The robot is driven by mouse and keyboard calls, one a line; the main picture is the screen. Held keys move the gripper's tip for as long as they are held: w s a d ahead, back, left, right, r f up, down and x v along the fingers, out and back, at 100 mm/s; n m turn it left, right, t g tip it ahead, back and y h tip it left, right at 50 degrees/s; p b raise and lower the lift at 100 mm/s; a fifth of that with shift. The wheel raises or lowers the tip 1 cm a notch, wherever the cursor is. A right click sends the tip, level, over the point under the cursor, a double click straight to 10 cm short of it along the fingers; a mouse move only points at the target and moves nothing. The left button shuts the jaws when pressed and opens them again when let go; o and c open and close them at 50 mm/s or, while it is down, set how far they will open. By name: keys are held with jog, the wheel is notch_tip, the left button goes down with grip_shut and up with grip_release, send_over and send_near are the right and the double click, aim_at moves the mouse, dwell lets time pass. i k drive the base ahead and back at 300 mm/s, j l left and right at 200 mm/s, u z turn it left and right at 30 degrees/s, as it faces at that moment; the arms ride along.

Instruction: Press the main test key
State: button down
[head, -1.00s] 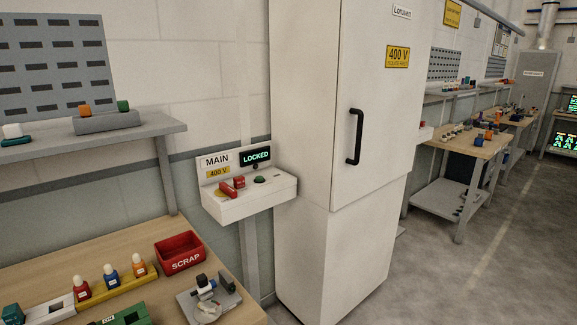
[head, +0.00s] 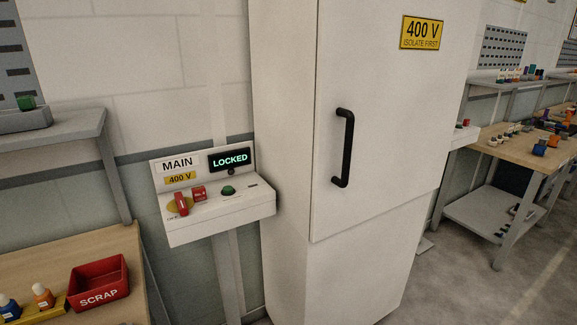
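The main panel (head: 215,215) is a white sloped box on a post, with a label reading MAIN (head: 177,163) and a yellow 400 V label (head: 180,179). Its dark display (head: 229,159) reads LOCKED in green. A green round key (head: 228,190) sits on the panel's top at the right. A red handle (head: 181,204) on a yellow disc and a small red block (head: 199,193) are at the left. Which of these is the main test key is not labelled legibly. My gripper is not in view.
A tall white cabinet (head: 370,120) with a black handle (head: 343,148) stands right beside the panel. A workbench (head: 60,262) with a red SCRAP bin (head: 99,286) is at the lower left. A further bench (head: 520,155) stands at the right beyond open floor (head: 470,280).

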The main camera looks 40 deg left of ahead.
aim_at(228, 189)
jog(key=i+j+u, duration=0.2)
jog(key=u, duration=0.25)
jog(key=i+u, duration=0.75)
jog(key=u, duration=0.15)
jog(key=i+l+u, duration=0.1)
jog(key=i+u, duration=0.25)
jog(key=u, duration=0.15)
jog(key=i+l+u, duration=0.1)
jog(key=i+u, duration=0.2)
jog(key=i, duration=0.25)
